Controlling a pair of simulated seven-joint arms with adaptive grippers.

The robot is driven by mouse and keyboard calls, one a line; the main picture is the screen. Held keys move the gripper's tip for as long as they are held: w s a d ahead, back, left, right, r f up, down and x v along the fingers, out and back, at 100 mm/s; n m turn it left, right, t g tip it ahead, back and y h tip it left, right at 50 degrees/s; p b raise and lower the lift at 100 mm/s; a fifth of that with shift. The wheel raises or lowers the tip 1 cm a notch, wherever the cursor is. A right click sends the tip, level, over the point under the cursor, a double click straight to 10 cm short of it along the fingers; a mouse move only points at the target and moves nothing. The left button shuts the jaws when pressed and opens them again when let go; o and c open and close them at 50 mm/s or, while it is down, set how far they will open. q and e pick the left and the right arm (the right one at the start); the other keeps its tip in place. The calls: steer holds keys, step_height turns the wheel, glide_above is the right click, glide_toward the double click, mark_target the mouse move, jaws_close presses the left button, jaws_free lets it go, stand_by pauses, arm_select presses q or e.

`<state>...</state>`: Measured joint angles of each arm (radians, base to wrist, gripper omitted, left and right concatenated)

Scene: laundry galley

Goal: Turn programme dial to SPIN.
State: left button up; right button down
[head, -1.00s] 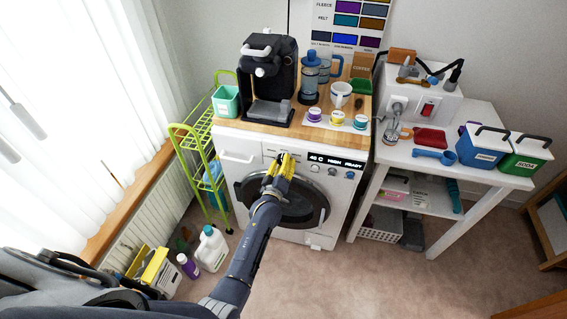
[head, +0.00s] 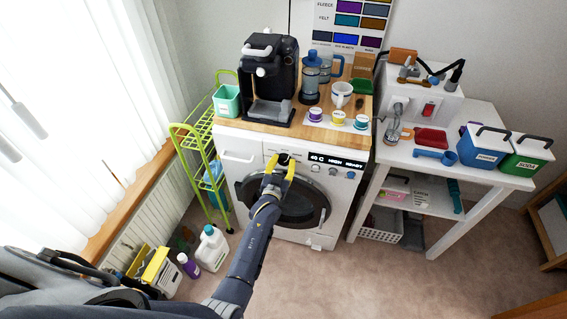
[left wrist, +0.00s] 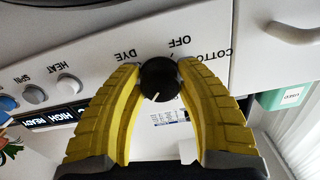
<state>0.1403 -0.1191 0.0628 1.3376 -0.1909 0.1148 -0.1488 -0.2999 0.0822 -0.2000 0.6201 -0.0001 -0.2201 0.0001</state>
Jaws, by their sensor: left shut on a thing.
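The programme dial (left wrist: 159,77) is a round black knob on the white washing machine (head: 238,152). In the left wrist view its white mark is at its lower edge, slightly left of centre. The upside-down labels DYE, OFF and COTTON, the last partly cut off, show around its upper side. The dial is small in the head view (head: 283,158). My left gripper (left wrist: 159,85) has a yellow finger on each side of the dial and is shut on it. It also shows in the head view (head: 281,163). A SPIN label on the dial's ring is not visible. My right gripper is not in view.
Right of the dial are a lit display (head: 336,161) and several small knobs, including HEAT (left wrist: 69,84). A coffee machine (head: 269,80) and cups stand on the wooden top. A green trolley (head: 203,150) is left; a white table (head: 460,174) is right.

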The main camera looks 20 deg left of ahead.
arm_select(q)
steer(key=m, duration=0.5)
steer(key=shift+m, duration=0.3)
steer(key=m, duration=0.5)
steer(key=shift+a+r, duration=0.1)
steer(key=shift+a, duration=0.05)
steer(key=shift+m, duration=0.5)
steer(key=o, duration=1.2)
steer(key=shift+s, duration=0.1)
steer(key=s, duration=1.1)
steer(key=shift+s, duration=0.4)
